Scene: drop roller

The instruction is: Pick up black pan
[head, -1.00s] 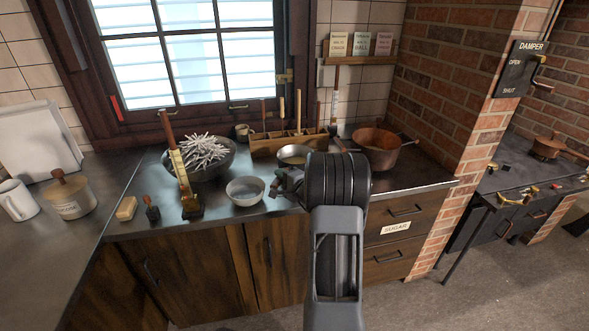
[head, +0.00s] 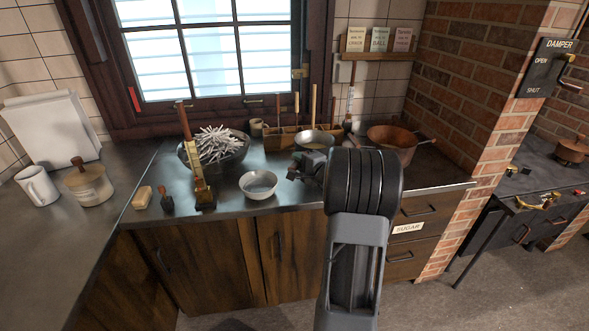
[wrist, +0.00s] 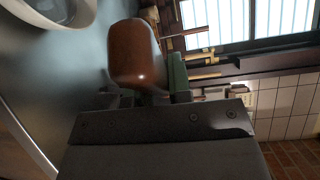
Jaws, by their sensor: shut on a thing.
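In the wrist view a brown, rounded handle (wrist: 135,55) lies at the jaws, beside a green finger pad (wrist: 178,76). My gripper is shut on this handle. The handle is hidden in the head view. Whether the pan is clear of the counter is hard to tell.
A white bowl (head: 258,185) is close to the left, with a dark bowl of white sticks (head: 217,147) beyond it. A copper pan (head: 392,142) stands to the right. The utensil rack (head: 283,140) and window are behind.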

